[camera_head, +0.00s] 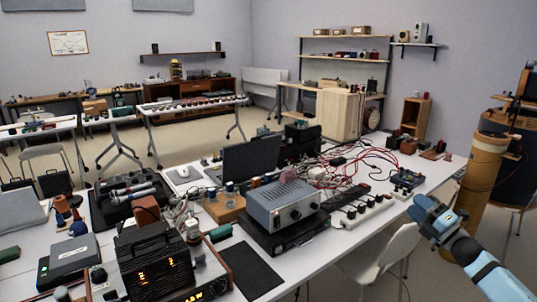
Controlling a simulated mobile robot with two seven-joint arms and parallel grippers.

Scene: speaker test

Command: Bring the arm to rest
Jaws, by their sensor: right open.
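My right arm comes in from the lower right corner, with light blue and dark links. My right gripper (432,216) is at its upper left end, a blue and dark block over the right edge of the long white table (349,240). It is open, and I see nothing held in it. The fingers are small and hard to make out at this size. My left gripper and left arm are outside the view.
The table carries a grey amplifier box (285,203), a power strip (362,210), tangled cables, a black monitor (250,159) and a black device with orange digits (154,262). A white chair (387,254) stands below my gripper. A brown cylinder (482,175) stands at right.

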